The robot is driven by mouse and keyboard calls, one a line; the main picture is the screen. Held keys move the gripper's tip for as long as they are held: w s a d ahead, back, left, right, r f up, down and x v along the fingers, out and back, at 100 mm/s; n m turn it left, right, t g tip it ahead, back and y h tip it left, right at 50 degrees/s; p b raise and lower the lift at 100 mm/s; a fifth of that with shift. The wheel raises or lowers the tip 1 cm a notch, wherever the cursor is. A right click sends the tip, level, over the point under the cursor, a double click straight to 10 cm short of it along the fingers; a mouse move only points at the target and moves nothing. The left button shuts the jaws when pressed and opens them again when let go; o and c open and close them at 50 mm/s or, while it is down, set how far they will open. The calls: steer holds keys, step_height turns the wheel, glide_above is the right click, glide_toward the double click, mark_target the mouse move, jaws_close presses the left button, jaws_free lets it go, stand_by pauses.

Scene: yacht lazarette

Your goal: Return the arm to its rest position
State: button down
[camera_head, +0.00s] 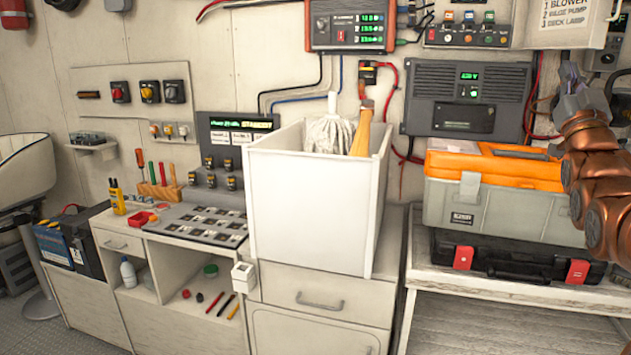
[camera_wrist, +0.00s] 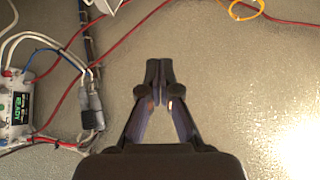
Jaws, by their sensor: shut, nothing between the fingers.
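My copper-coloured arm (camera_head: 600,185) is folded at the right edge of the head view, in front of the orange and grey toolbox. The grey gripper at its end (camera_head: 573,78) points up there, near the wall. In the wrist view my gripper (camera_wrist: 159,62) is shut with its fingertips together and nothing between them. It faces a plain wall panel (camera_wrist: 230,75) and touches nothing that I can see. The lower part of the arm is outside the head view.
An orange and grey toolbox (camera_head: 490,190) sits on a black case (camera_head: 505,262) on the right bench. A white bin (camera_head: 310,215) stands in the middle. In the wrist view, red wires (camera_wrist: 60,100) and a white device (camera_wrist: 14,100) are on the left.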

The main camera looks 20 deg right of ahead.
steer(key=w+a+f+g+y+p, duration=0.1)
steer(key=w+a+f+g+y, duration=0.2)
steer(key=w+a+f, duration=0.4)
steer(key=w+a+f+g+y, duration=0.3)
steer(key=a+f, duration=0.2)
steer(key=f, duration=0.5)
steer(key=s+a+f+n+g+y, duration=0.35)
steer(key=a+f+g, duration=0.25)
steer(key=a+f, duration=0.75)
steer(key=s+a+f+g+y+p, duration=0.25)
steer(key=s+a+f+g, duration=0.35)
steer(key=s+a+f, duration=0.75)
steer(key=s+a+f+n+g, duration=0.1)
steer(key=s+a+g, duration=0.1)
steer(key=s, duration=0.8)
steer(key=s+a+f+n+g+y, duration=0.1)
steer(key=s+g, duration=0.3)
steer(key=s, duration=0.6)
steer(key=shift+a+f+n, duration=0.35)
steer(key=shift+a, duration=0.35)
